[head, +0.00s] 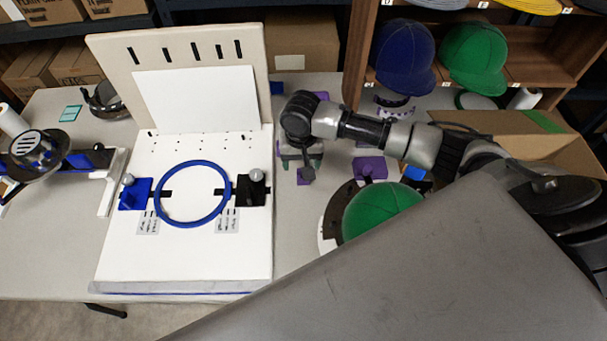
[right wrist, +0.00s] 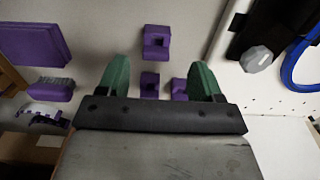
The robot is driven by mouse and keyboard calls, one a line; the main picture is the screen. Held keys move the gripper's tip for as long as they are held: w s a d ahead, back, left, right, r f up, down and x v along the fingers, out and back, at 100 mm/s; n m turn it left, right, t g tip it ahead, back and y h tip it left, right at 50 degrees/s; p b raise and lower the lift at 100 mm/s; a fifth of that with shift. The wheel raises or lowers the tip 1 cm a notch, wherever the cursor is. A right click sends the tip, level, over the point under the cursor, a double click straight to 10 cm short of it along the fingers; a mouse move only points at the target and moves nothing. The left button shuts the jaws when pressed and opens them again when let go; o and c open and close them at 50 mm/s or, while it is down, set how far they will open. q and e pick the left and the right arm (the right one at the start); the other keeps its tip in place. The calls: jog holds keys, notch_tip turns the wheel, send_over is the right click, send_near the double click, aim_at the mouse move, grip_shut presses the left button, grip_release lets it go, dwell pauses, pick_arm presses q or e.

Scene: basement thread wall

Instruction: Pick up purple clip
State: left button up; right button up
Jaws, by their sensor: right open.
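Several small purple clips lie on the grey table. In the right wrist view, one purple clip (right wrist: 157,42) lies just beyond my fingertips. Another purple clip (right wrist: 150,85) lies between the fingers in the picture, and a third (right wrist: 180,88) is close beside the right-hand finger, partly hidden by it. My right gripper (right wrist: 159,72) has green fingers spread wide, with nothing held. In the head view, my right gripper (head: 300,160) points down over the table just right of the white board, and one purple clip (head: 306,180) shows at its front. My left gripper is not in view.
A white hooping board (head: 120,255) with a blue ring (head: 159,205) stands left of my right gripper. A green cap (head: 380,210) sits to the right. A purple block (right wrist: 33,42) and a purple brush (right wrist: 50,90) lie left in the wrist view.

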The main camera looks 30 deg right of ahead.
jog(key=f, duration=0.5)
jog(key=shift+d, duration=0.3)
jog(key=c, duration=1)
jog(key=shift+r+p, duration=0.3)
jog(key=shift+r, duration=4.8)
